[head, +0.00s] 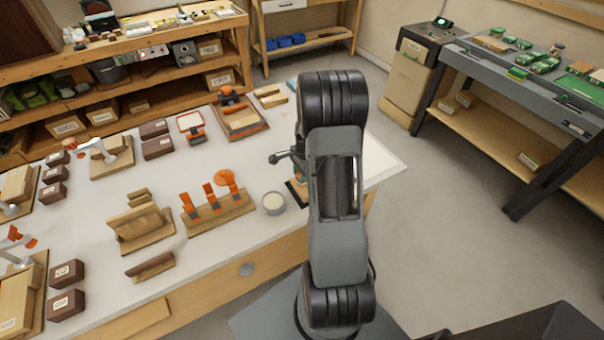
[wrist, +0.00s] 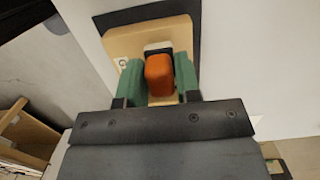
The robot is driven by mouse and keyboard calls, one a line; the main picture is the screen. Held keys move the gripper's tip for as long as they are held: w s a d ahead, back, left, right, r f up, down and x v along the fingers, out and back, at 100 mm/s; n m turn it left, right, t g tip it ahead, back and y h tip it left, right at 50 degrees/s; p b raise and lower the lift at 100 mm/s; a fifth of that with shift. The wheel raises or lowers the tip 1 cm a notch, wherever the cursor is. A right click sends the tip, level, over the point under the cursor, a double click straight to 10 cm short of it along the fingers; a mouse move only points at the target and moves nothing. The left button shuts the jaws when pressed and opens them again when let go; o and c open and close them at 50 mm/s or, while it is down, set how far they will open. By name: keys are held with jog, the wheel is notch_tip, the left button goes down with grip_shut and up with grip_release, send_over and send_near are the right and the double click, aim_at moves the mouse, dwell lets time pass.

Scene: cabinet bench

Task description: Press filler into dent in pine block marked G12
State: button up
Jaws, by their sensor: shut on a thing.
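In the wrist view my gripper (wrist: 158,82) has green fingers shut on an orange-handled tool (wrist: 159,76). A dark band and a pale part show at the tool's far end. The pine block (wrist: 180,36) is beyond it, with a small label (wrist: 122,63) whose G is partly readable. The tool overlaps the middle of the block, so the dent is hidden. I cannot tell whether the tool touches the wood. In the head view my arm covers most of the gripper and block. A round pale tub (head: 273,203) stands left of my arm.
The block lies on a dark mat (wrist: 215,14) on the white bench (head: 245,240). A wooden rack (head: 222,213) with orange tools stands left of the tub. Wooden fixtures and brown boxes (head: 66,304) fill the bench's left side. Bare bench top lies in front of the rack.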

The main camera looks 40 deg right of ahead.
jog(key=shift+r+p, duration=1.8)
jog(key=shift+r, duration=0.85)
jog(key=shift+d, duration=0.1)
